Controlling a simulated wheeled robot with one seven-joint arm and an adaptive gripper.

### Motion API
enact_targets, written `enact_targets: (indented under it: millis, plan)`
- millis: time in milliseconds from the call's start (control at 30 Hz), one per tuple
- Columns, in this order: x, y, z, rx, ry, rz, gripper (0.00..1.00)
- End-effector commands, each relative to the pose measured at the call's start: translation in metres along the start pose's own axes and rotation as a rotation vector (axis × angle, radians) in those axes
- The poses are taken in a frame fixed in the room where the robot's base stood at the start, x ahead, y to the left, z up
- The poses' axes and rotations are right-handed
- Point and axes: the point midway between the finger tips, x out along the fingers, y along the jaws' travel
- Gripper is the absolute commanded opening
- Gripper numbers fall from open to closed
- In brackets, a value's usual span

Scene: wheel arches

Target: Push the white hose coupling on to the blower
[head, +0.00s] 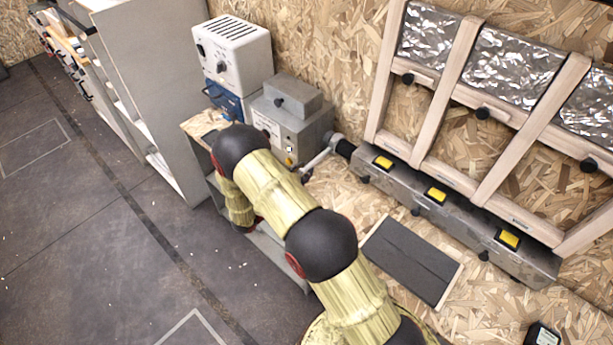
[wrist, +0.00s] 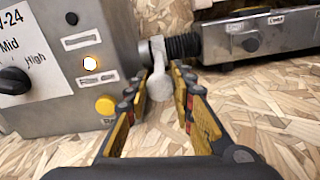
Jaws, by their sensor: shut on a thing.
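The white hose coupling (wrist: 158,55) is in the upper middle of the wrist view, with a rounded handle hanging toward me. My gripper (wrist: 160,84) is shut on this handle, one finger on each side. The coupling sits close against the right side of the blower (wrist: 65,70), a grey metal box with a dial and a lit lamp. I cannot tell how far it is seated. In the head view the coupling (head: 318,158) shows as a pale bar right of the blower (head: 290,126); my arm hides most of the gripper there.
A black ribbed hose (wrist: 183,46) runs from the coupling to the long metal duct (head: 440,200) with yellow switches. A white unit (head: 233,48) stands left of the blower. A dark mat (head: 411,260) lies on the chipboard bench. The bench around the mat is mostly clear.

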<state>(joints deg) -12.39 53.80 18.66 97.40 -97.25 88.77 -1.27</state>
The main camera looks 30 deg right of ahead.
Motion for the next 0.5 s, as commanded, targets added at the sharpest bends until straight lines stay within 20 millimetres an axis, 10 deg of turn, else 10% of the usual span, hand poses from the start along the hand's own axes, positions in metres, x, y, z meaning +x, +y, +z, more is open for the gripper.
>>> enact_targets:
  millis: [133,167,500]
  plan:
    - [-0.0004,0.0048,0.0011,0.007,0.003,0.007,0.00]
    - [-0.0004,0.0050,0.0012,0.007,0.003,0.008,0.25]
    - [-0.0004,0.0035,0.0010,0.005,0.002,0.006,0.44]
